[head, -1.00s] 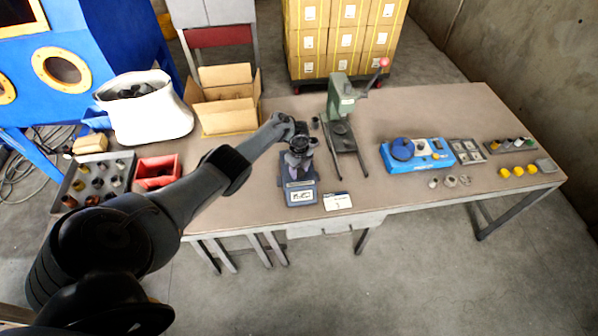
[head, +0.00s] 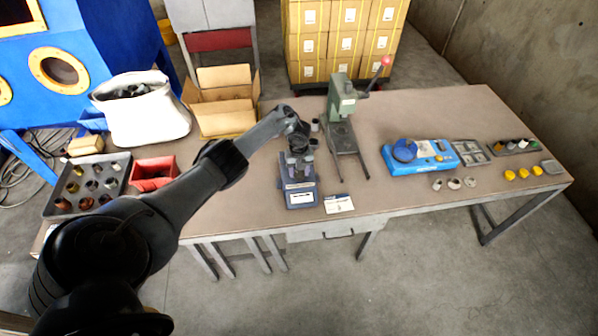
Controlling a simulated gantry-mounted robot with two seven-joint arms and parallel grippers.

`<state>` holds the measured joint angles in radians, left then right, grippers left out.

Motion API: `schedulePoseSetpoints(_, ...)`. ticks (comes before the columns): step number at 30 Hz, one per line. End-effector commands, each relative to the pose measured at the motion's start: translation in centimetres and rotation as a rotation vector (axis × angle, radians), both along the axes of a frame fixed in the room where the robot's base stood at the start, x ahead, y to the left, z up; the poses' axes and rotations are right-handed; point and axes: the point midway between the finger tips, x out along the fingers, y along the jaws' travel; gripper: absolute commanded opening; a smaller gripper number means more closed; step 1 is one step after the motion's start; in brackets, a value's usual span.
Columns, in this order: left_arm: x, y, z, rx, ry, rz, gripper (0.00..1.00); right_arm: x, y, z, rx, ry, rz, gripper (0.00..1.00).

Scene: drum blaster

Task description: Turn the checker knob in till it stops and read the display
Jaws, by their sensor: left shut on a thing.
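The checker (head: 301,193) is a small dark blue-grey device with a pale display on its front, standing near the table's front edge left of the middle. The display is too small to read. My left gripper (head: 299,146) reaches in from the left and is shut at the top of the checker, where the knob sits. The gripper hides the knob, so its turn and depth cannot be seen. My right gripper is not in view.
A white card (head: 338,203) lies right of the checker. A green press (head: 341,100) with a red-tipped lever stands behind it. A blue device (head: 418,157) is further right. A red bin (head: 153,172), a cardboard box (head: 224,118) and a white sack (head: 142,115) are left.

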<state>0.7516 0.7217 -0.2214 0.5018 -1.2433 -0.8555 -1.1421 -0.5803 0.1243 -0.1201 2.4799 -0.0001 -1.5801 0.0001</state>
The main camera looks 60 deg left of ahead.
Motion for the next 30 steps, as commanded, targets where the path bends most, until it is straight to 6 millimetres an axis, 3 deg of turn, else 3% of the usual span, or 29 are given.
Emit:
schedulePoseSetpoints(9, 0.0, 0.0, 0.0, 0.0, 0.001, 0.0, 0.17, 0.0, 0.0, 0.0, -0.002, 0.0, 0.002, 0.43)
schedulePoseSetpoints(10, 0.0, 0.0, 0.0, 0.0, 0.001, 0.0, 0.51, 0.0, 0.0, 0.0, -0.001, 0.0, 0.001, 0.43)
schedulePoseSetpoints(15, 0.0, 0.0, 0.0, 0.0, 0.001, 0.0, 0.73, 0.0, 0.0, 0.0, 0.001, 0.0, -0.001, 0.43)
schedulePoseSetpoints(25, 0.0, 0.0, 0.3, 0.0, 0.0, -0.001, 0.73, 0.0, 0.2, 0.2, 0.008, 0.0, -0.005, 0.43)
schedulePoseSetpoints(30, 0.1, 0.0, 2.0, 0.001, -0.003, -0.001, 0.73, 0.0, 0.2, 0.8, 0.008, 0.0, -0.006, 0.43)
